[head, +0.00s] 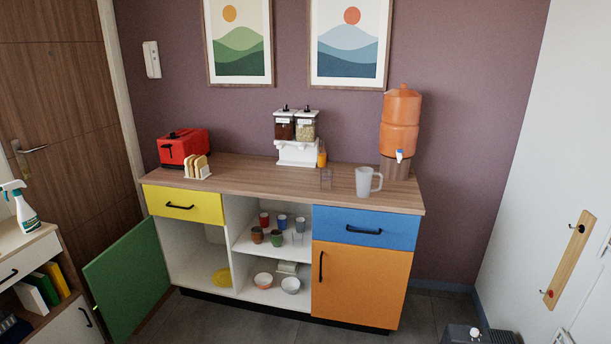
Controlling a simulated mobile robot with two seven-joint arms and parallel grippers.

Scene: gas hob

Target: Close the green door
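The green door (130,282) is the left lower door of the sideboard (270,175). It stands wide open, swung out to the left, below the yellow drawer (184,204). The compartment behind it shows white walls and a yellow round item (221,277) on its floor. Neither of my grippers is in view.
An orange door (358,285) and a blue drawer (367,228) are shut. Open middle shelves hold cups and bowls. A low white cabinet (28,248) with books and a spray bottle (20,208) stands close left of the green door. Floor in front is mostly out of view.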

